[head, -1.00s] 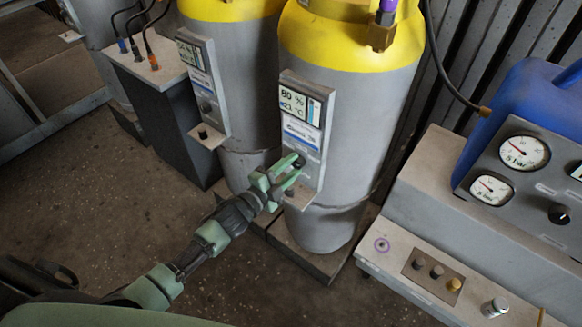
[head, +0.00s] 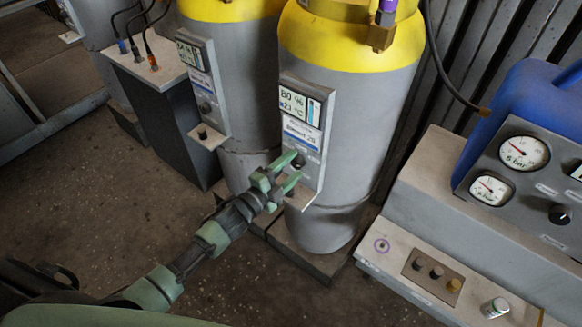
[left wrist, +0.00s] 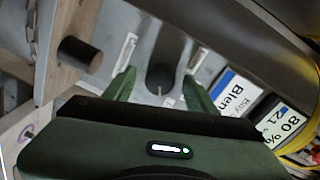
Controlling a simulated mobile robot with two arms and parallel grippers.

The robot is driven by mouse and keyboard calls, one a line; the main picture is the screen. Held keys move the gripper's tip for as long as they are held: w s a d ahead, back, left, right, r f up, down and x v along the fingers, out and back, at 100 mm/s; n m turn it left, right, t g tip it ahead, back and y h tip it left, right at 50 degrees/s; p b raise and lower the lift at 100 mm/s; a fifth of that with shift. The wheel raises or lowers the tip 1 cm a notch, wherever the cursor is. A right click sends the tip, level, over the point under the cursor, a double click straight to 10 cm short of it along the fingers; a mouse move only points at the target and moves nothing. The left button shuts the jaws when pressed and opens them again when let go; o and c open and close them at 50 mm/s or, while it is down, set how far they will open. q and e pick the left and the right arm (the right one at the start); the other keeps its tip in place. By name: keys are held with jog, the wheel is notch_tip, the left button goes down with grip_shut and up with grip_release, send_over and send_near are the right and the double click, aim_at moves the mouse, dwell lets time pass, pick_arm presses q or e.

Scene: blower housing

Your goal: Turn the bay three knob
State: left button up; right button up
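A grey panel (head: 312,110) with a display reading about 80 % is on the front of the right yellow-topped grey cylinder (head: 345,100). A dark round knob sits low on this panel, and it shows clearly in the left wrist view (left wrist: 161,72). My left gripper (head: 296,167) is at this knob, largely covering it in the head view. In the left wrist view its two green fingers (left wrist: 160,82) are apart, one on each side of the knob, with small gaps visible. I cannot read a bay number. My right gripper is not in view.
A second black knob (left wrist: 79,55) stands on the ledge below the panel. The left cylinder (head: 235,90) has a similar panel (head: 202,85). A grey console with gauges (head: 523,152) and a blue can (head: 520,95) are at the right.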

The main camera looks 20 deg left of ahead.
pick_arm(q)
jog(key=v, duration=0.7)
jog(key=shift+s+b, duration=0.4)
jog(key=shift+a, duration=0.15)
jog(key=s+a+f+n+g+y, duration=0.2)
jog(key=s+f+n, duration=0.15)
jog(key=f, duration=0.65)
jog(key=s+a+f+n+g+y, duration=0.25)
jog(key=s+f, duration=0.25)
jog(key=f, duration=0.4)
jog(key=s+a+f+n+g+y, duration=0.1)
jog(key=s+f+n+g, duration=0.2)
jog(key=f, duration=0.7)
jog(key=s+f+n+g, duration=0.2)
jog(key=s+f, duration=0.3)
jog(key=s, duration=0.5)
jog(key=s+d+f+n+g, duration=0.1)
jog(key=s+f+n+g, duration=0.2)
jog(key=s+f, duration=0.3)
jog(key=s+d+f+n+g+y, duration=0.1)
jog(key=s+f, duration=0.4)
jog(key=s, duration=1.1)
jog(key=shift+d+f+n+g, duration=0.25)
jog(key=shift+f+n+g, duration=0.1)
jog(key=shift+n+g, duration=0.45)
